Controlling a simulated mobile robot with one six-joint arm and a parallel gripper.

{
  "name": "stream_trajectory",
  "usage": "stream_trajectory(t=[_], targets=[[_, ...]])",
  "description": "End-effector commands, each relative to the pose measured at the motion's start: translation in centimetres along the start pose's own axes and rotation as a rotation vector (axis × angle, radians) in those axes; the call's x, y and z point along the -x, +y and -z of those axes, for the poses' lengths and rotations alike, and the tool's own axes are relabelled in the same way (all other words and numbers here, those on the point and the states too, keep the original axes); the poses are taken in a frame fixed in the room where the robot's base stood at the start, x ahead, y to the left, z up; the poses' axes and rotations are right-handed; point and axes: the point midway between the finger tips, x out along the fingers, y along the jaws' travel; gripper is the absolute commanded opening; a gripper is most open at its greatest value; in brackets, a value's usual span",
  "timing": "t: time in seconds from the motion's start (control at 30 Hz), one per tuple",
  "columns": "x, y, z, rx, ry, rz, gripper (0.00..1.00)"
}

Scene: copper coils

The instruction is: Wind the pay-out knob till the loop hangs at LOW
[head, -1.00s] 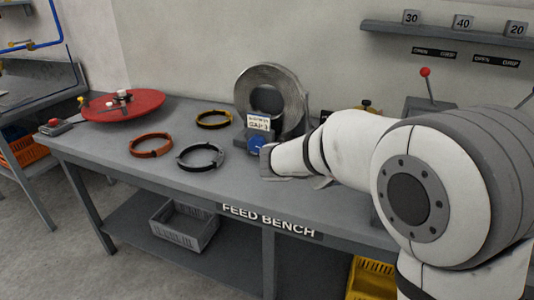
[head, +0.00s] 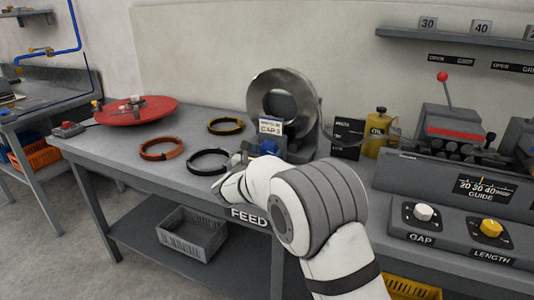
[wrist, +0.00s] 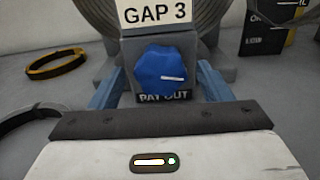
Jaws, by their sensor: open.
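The blue pay-out knob (head: 268,146) sits at the foot of the coil stand, below a GAP 3 card. In the wrist view the knob (wrist: 163,70) faces me, its white pointer line toward the right, over a PAY OUT label (wrist: 163,97). My gripper (head: 242,160) is at the bench front, just short of the knob. In the wrist view its open fingers (wrist: 160,88) appear as blue-grey bars either side of the knob; I cannot tell whether they touch it. The grey metal coil (head: 284,100) stands upright behind. No hanging loop or LOW mark can be made out.
Orange (head: 161,149), black (head: 209,161) and yellow (head: 226,126) rings lie left of the knob on the bench. A red disc (head: 135,111) is further left. A yellow can (head: 377,133) and a machine with GAP and LENGTH knobs (head: 455,224) stand right.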

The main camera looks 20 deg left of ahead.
Motion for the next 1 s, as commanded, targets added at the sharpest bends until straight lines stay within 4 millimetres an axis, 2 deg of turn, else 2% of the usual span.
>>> stream_trajectory(t=[0.1,0.33,0.87,0.9,1.0], targets=[[-0.6,0.0,0.0,-0.001,-0.001,0.001,0.72],[-0.6,0.0,0.0,-0.001,0.000,0.000,0.72],[-0.6,0.0,0.0,-0.001,0.001,0.000,0.29],[-0.7,-1.2,-0.1,0.000,0.001,0.002,0.27],[-0.6,-0.3,0.1,-0.004,0.001,0.001,0.27]])
